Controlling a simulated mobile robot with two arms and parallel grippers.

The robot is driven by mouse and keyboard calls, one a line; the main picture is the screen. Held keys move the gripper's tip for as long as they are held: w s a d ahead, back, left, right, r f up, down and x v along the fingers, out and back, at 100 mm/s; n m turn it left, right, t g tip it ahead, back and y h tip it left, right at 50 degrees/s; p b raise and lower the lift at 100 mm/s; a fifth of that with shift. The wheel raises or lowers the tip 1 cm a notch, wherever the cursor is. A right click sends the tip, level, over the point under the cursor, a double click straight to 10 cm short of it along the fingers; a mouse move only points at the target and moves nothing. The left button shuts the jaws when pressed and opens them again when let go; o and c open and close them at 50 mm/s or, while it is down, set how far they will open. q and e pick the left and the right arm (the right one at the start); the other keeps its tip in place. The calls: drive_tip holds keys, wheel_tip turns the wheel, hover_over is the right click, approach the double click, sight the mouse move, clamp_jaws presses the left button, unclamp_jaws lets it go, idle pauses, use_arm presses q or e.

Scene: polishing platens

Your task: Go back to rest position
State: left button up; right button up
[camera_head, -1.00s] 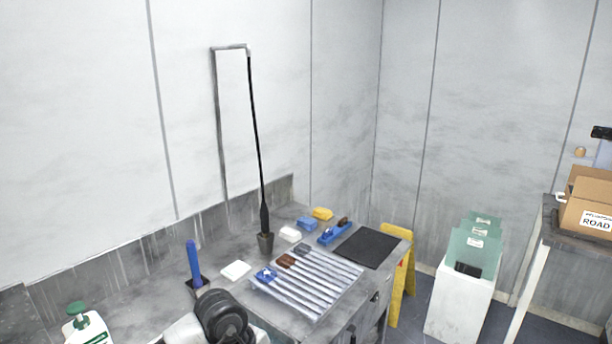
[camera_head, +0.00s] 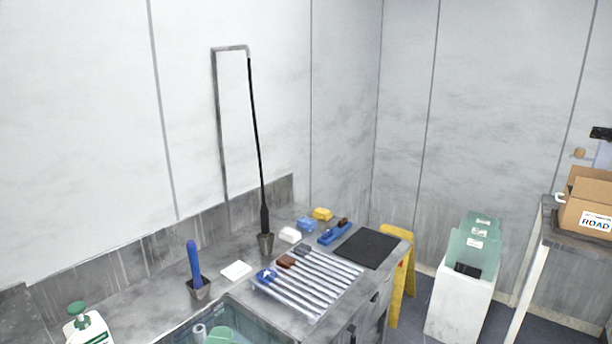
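Neither gripper shows in the head view now. No part of my arms is visible over the bench. A grey worktop (camera_head: 128,297) runs along the left wall. A ribbed metal rack (camera_head: 312,283) lies on it, with a blue, a brown and a dark piece at its left end. A blue-handled tool (camera_head: 193,262) stands upright in a small dark holder (camera_head: 199,289). A sink (camera_head: 236,326) with greenish items in it is partly cut off at the bottom edge.
A dark mat (camera_head: 367,248), a blue tool (camera_head: 334,233) and yellow (camera_head: 322,214), blue and white blocks lie at the back right of the worktop. A yellow sign (camera_head: 404,263), a white bin (camera_head: 459,301) and a table with a cardboard box (camera_head: 587,201) stand right.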

use_arm(q)
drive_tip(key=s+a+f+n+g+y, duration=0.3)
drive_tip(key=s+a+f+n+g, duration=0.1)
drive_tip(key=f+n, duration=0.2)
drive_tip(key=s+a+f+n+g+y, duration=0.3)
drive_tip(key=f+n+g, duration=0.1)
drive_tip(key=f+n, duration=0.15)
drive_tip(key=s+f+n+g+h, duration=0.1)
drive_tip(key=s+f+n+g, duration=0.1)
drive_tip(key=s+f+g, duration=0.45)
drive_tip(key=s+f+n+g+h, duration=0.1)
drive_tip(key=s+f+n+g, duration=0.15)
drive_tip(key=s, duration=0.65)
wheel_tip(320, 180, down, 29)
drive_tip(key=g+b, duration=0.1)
drive_tip(key=b, duration=0.4)
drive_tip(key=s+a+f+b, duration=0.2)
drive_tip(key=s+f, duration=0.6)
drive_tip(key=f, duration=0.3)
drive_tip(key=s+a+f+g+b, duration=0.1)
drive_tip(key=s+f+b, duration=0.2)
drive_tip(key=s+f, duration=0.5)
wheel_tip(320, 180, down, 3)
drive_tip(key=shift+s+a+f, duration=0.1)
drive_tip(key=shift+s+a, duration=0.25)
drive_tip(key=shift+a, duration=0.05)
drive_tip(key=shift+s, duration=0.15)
